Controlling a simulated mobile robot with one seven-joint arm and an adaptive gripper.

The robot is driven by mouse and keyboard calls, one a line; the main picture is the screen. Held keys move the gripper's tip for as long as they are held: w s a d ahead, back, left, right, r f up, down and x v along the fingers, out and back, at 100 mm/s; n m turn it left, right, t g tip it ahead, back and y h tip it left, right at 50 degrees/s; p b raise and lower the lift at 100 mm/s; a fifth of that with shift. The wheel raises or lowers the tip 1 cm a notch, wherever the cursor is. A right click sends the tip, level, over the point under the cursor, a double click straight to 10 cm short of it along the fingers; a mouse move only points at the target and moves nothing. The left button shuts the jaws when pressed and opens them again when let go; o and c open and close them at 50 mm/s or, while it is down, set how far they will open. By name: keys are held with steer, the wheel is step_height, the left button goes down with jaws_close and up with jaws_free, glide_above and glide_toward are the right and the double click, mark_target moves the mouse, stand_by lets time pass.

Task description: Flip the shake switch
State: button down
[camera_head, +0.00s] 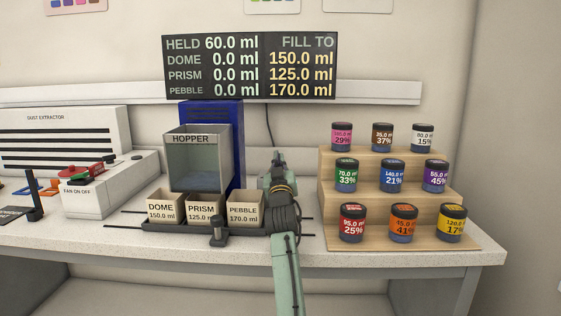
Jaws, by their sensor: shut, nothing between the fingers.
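I cannot make out a switch labelled shake; it may be hidden behind my arm or too small to tell. The hopper (193,170) is a clear-fronted grey box mounted on a tall blue housing (238,135). My gripper (277,156) is shut and empty, pointing up and away just right of the blue housing. I cannot tell whether it touches anything there. My green arm comes up from the bottom edge and covers part of the bench to the right of the pebble bin.
Bins marked dome (162,211), prism (200,211) and pebble (244,210) stand below the hopper, behind a black knob (218,234). A wooden stepped rack (400,242) with several jars stands right. The fan switch box (95,198) is left. The display (250,67) reads held 60.0 ml.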

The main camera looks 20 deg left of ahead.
steer(key=shift+d+f, duration=0.15)
steer(key=shift+f, duration=0.4)
steer(key=shift+f+m+b, duration=0.5)
steer(key=shift+b, duration=0.25)
steer(key=shift+d+f+m+h+b, duration=0.1)
steer(key=shift+f+m+h+b, duration=0.2)
steer(key=shift+m+h+b, duration=0.3)
steer(key=shift+w+d+r+p, duration=0.1)
steer(key=shift+d+r+p, duration=0.1)
steer(key=shift+r+p, duration=0.55)
steer(key=r, duration=0.1)
steer(key=r+p, duration=0.2)
steer(key=shift+d+r, duration=0.1)
steer(key=shift+d, duration=0.15)
steer(key=b+v, duration=0.3)
steer(key=v, duration=0.7)
steer(key=shift+a+t, duration=0.3)
